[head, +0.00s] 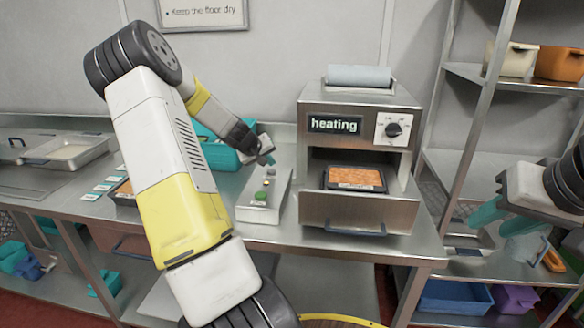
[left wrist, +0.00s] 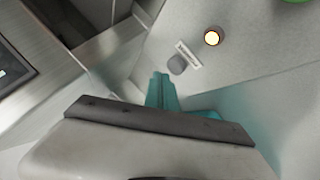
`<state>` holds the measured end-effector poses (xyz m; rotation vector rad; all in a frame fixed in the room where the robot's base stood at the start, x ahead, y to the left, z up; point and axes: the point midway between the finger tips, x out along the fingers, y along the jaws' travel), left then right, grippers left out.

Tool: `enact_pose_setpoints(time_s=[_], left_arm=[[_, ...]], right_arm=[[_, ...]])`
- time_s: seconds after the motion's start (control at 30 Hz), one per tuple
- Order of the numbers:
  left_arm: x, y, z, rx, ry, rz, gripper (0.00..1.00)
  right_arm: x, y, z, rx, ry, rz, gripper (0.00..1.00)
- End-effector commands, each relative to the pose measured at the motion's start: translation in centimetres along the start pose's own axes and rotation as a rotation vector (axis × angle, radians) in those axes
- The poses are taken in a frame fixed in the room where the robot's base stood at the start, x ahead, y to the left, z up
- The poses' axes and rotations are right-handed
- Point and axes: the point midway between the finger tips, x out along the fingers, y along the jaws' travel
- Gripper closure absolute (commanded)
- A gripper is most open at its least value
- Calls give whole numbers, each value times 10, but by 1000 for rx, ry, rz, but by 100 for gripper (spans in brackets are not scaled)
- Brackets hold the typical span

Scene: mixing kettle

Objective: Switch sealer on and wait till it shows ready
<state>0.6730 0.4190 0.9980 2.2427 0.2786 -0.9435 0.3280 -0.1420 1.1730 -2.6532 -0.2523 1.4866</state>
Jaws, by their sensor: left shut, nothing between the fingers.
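The sealer (head: 318,103) is a steel box on the counter, and its display (head: 335,125) reads "heating". A dial (head: 393,129) sits to the right of the display. A tray with orange food (head: 355,178) rests in its open lower bay. A sloped control box (head: 250,210) with a green button (head: 261,197) stands left of the sealer. My left gripper (head: 268,158) is shut and empty above the far end of this box.
A teal container (head: 218,155) stands behind my left arm. A steel pan (head: 68,152) and small labelled cards (head: 103,186) are at the left. A rack with an orange pot (head: 558,64) and a beige pot (head: 512,60) stands at the right.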

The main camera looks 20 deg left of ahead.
Motion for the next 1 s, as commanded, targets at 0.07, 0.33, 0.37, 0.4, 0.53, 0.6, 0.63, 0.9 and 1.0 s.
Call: enact_pose_setpoints(time_s=[0.07, 0.33, 0.37, 0.4, 0.53, 0.6, 0.63, 0.9, 1.0], left_arm=[[-2, 1, -2, 1, 1, 0, 100], [-20, 15, -15, 2, 3, 0, 100], [-22, 16, -17, 3, 3, 0, 100], [-25, 18, -19, 3, 3, -1, 100], [-32, 23, -24, 1, 2, -1, 100], [-34, 25, -25, 1, 1, 0, 100], [-35, 25, -25, 1, 1, 0, 100], [-35, 25, -26, 0, 0, 0, 100], [-35, 25, -26, 0, 0, 0, 100]], right_arm=[[0, 0, 0, 0, 0, 0, 64], [0, 0, 0, 0, 0, 0, 64], [0, 0, 0, 0, 0, 0, 64], [0, 0, 0, 0, 0, 0, 64], [0, 0, 0, 0, 0, 0, 64], [0, 0, 0, 0, 0, 0, 64], [0, 0, 0, 0, 0, 0, 64], [0, 0, 0, 0, 0, 0, 64], [0, 0, 0, 0, 0, 0, 64]])
